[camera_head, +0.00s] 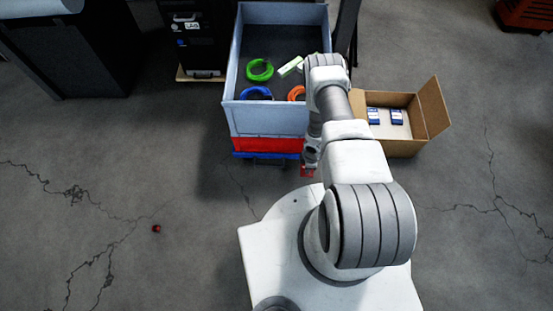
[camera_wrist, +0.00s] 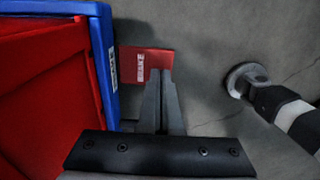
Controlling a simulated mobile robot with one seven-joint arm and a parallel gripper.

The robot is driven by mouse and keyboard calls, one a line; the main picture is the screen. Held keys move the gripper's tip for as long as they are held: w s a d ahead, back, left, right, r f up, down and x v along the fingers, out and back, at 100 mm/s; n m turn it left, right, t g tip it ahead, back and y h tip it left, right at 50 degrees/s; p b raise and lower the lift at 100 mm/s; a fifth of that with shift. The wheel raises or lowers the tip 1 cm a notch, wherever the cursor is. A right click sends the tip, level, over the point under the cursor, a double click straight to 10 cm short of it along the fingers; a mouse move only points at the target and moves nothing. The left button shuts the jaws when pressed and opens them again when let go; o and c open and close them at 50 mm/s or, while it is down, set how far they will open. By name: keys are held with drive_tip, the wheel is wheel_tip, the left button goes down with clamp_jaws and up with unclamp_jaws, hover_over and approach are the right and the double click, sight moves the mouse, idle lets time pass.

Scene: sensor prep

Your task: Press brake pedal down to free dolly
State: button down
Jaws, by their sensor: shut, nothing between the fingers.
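The brake pedal (camera_wrist: 132,62) is a flat red plate with a white label, sticking out from the blue dolly (camera_wrist: 104,30) in the wrist view. A small red patch of the pedal (camera_head: 307,172) shows in the head view, beside my arm. My gripper (camera_wrist: 161,72) is shut and empty. Its fingertips overlap the pedal's near right part in the wrist view; I cannot tell whether they touch it. In the head view my arm hides most of the gripper. The dolly (camera_head: 254,155) shows as a blue edge under the stacked crates.
A red crate (camera_wrist: 45,100) sits on the dolly, with a grey crate (camera_head: 268,121) of cable coils on top. An open cardboard box (camera_head: 404,149) stands to the right.

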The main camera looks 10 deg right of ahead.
drive_tip(key=shift+f, duration=1.35)
drive_tip(key=shift+r+p, duration=2.9)
drive_tip(key=shift+r, duration=1.15)
drive_tip(key=shift+s, duration=0.1)
